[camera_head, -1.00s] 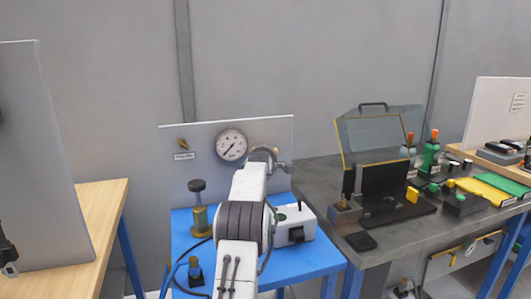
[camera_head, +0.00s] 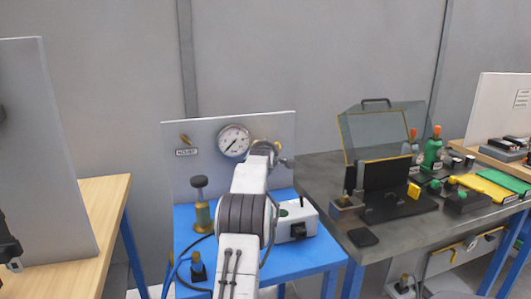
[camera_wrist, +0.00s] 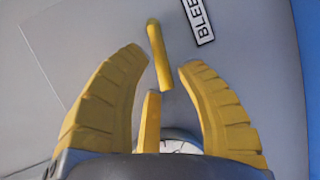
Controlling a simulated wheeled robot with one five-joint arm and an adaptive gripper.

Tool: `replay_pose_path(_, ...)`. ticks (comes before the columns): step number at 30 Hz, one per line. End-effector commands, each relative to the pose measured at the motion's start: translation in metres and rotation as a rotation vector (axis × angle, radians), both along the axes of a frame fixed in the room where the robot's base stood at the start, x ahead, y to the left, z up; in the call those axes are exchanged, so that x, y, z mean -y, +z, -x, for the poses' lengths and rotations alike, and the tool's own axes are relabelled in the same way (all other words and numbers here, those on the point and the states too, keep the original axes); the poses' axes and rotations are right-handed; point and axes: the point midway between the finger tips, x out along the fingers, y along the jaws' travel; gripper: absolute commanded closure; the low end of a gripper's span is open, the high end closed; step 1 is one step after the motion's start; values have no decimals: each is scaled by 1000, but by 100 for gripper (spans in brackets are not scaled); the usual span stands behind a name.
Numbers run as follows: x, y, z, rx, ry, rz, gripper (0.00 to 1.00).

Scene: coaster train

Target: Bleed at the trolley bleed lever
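The bleed lever (camera_wrist: 159,55) is a slim yellow bar on the grey panel in the wrist view, beside a label reading BLEED (camera_wrist: 197,18). My gripper (camera_wrist: 161,62) has its two yellow ribbed fingers spread apart, with the lever's lower end between and just beyond the tips. I see no finger touching it. A second yellow bar (camera_wrist: 150,120) stands between the fingers lower down; I cannot tell what it belongs to. In the head view the panel (camera_head: 275,127) stands at the back of the blue trolley (camera_head: 310,255), and my wrist hides the lever area.
A round gauge (camera_head: 233,141) and a small brass lever (camera_head: 185,140) are on the panel. A brass valve with black knob (camera_head: 200,205) and a white box (camera_head: 297,222) stand on the trolley. A dark bench (camera_head: 330,170) is right, a wooden table (camera_head: 105,205) left.

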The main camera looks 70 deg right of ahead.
Motion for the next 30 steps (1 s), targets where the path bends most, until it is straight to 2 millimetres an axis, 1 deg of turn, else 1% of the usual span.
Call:
replay_pose_path(8,-21,6,5,0,0,0,67)
replay_pose_path(21,-73,19,18,1,1,2,67)
replay_pose_path(30,-100,26,25,1,1,3,67)
